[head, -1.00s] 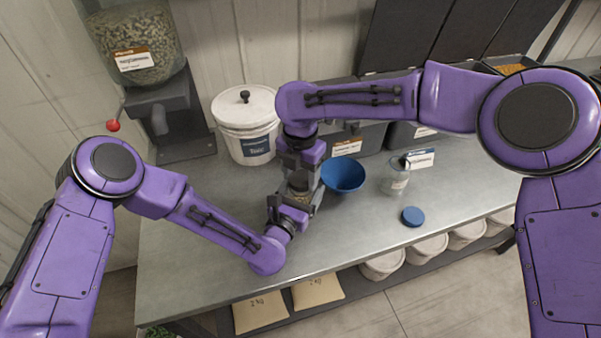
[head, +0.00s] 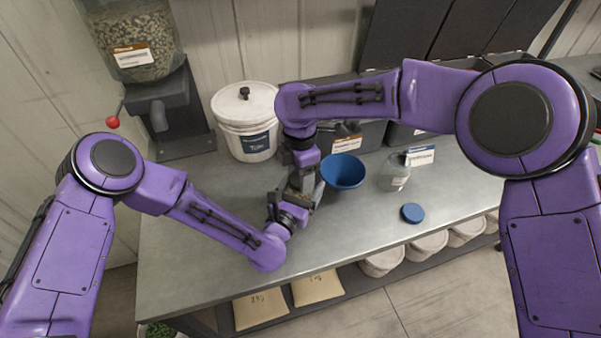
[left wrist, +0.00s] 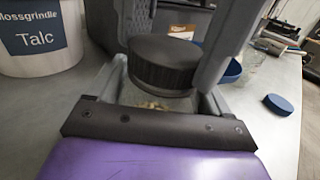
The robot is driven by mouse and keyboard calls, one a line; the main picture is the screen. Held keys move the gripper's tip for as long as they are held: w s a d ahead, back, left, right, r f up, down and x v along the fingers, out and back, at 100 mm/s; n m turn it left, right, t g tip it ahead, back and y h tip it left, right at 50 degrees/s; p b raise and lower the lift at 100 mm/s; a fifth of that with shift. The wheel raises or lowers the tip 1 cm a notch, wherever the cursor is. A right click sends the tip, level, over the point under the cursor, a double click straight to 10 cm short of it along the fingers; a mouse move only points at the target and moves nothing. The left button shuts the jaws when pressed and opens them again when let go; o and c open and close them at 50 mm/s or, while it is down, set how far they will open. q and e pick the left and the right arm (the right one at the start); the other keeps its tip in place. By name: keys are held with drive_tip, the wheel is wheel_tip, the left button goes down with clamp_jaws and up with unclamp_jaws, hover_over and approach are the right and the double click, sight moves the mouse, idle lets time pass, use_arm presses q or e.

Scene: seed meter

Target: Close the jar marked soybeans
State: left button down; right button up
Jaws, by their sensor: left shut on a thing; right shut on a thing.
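A clear jar (left wrist: 150,103) with pale contents stands between the fingers of my left gripper (head: 290,205), which is shut on it. Its label is not readable, so I cannot tell whether it says soybeans. My right gripper (head: 303,184) comes from above and is shut on a ribbed black lid (left wrist: 163,62). In the left wrist view the lid is at the jar's mouth, roughly level; I cannot tell whether it is seated. In the head view the grippers hide most of the jar and lid.
A blue bowl (head: 343,172) stands just right of the grippers. Another clear jar (head: 394,175) and a blue lid (head: 412,213) lie farther right. A white Talc tub (head: 246,125) stands behind, with a dispenser (head: 160,110) at left. The bench (head: 200,235) is clear in front.

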drive_tip(key=m, duration=0.7)
drive_tip(key=shift+w+m, duration=0.1)
drive_tip(key=shift+m, duration=0.2)
drive_tip(key=m, duration=0.6)
drive_tip(key=o, duration=1)
drive_tip(key=shift+r, duration=2.25)
drive_tip(key=shift+c, duration=0.4)
